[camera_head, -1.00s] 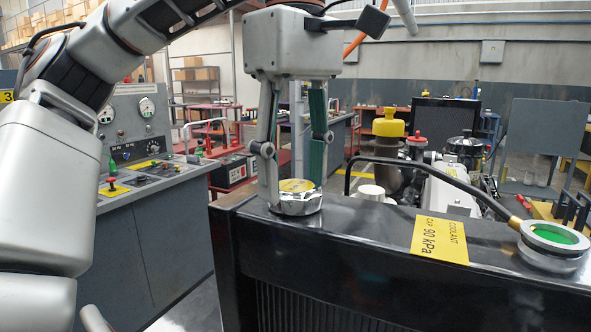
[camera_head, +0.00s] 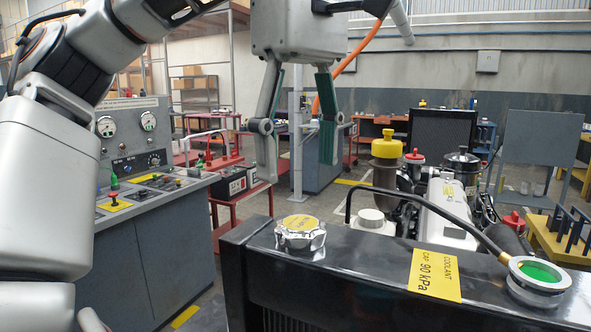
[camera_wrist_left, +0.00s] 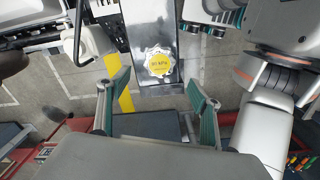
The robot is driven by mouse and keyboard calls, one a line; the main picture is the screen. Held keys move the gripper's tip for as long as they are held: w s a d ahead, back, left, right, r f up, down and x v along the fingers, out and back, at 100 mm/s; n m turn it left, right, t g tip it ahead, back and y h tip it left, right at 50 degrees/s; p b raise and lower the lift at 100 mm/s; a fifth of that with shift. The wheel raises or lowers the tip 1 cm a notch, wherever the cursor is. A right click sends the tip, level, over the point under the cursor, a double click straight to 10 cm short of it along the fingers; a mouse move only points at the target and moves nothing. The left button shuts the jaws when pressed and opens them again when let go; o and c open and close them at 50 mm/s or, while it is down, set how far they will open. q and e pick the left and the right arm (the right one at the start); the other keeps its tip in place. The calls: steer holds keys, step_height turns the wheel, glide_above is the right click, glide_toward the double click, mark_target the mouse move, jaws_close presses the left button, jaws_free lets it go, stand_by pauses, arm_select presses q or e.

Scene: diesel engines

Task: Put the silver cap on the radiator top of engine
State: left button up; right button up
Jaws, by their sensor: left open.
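The silver cap (camera_head: 300,232), a ribbed disc with a yellow label, sits on the left end of the black radiator top (camera_head: 385,245). It also shows in the left wrist view (camera_wrist_left: 159,61), near the end of the radiator top. The round filler neck (camera_head: 540,274), with a green inside, is at the right, apart from the cap. My left gripper (camera_head: 298,166) is open and empty, above the cap and clear of it. Its two fingers (camera_wrist_left: 158,98) are spread in the wrist view.
A yellow label (camera_head: 435,276) reading coolant cap 90 kPa lies on the radiator top. A black hose (camera_head: 430,195) arches over to the filler neck. The engine (camera_head: 445,205) stands behind. A grey control console (camera_head: 150,220) is at the left.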

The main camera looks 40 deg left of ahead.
arm_select(q)
step_height(320, 180, up, 5)
steer(key=shift+p, duration=1.1)
arm_select(e)
steer(key=r, duration=0.2)
steer(key=w+r, duration=0.1)
steer(key=r, duration=0.1)
steer(key=shift+s+f, duration=0.1)
steer(key=shift+f, duration=0.05)
